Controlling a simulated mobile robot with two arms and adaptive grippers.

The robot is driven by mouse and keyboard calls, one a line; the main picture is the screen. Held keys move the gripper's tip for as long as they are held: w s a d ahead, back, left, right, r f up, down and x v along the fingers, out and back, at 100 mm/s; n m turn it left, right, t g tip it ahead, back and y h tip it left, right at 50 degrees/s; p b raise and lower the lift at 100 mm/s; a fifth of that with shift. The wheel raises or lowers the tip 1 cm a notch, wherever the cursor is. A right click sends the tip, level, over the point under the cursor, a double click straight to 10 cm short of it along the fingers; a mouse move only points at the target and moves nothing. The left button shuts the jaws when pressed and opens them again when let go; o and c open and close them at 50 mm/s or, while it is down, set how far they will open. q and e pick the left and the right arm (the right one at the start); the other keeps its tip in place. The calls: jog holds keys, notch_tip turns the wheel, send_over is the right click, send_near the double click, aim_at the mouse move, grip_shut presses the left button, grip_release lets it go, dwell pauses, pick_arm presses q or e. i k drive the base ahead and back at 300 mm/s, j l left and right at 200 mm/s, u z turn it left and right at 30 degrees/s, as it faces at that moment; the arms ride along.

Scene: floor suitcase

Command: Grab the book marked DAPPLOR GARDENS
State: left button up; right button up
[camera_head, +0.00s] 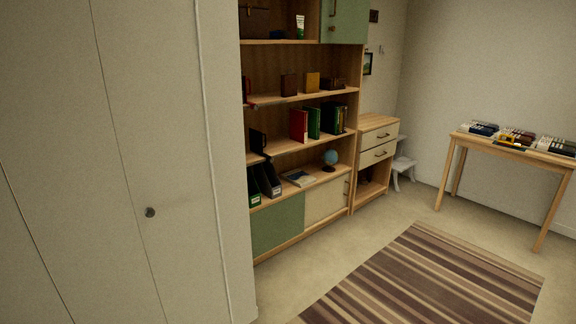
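No title can be read at this distance, so I cannot tell which book is marked DAPPLOR GARDENS. In the head view, a red book (299,126) and green books (314,122) stand upright on a middle shelf of the wooden bookcase (355,90). A brown book (289,85) and an ochre book (311,82) stand on the shelf above. A flat book or magazine (298,178) lies on a lower shelf. Neither of my grippers is in view.
A white closet door (150,120) fills the left side. A globe (331,156) and dark file holders (268,182) share the lower shelf. A drawer unit (378,142) and white stool (403,163) stand beside the bookcase. A wooden table (490,146) holds several small items. The striped rug (430,280) is clear.

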aim_at(314, 113)
jog(key=i+l+z, duration=0.15)
jog(key=i+z, duration=0.2)
jog(key=i, duration=0.4)
jog(key=i+z, duration=0.4)
jog(key=i, duration=0.3)
jog(key=i+u, duration=0.35)
jog(key=i, duration=0.25)
jog(key=i+l+u, duration=0.25)
jog(key=i+u, duration=0.15)
jog(key=i, duration=0.2)
jog(key=i+l+u, duration=0.35)
jog(key=i, duration=0.2)
jog(key=i+l+u, duration=0.35)
jog(key=i+l, duration=0.15)
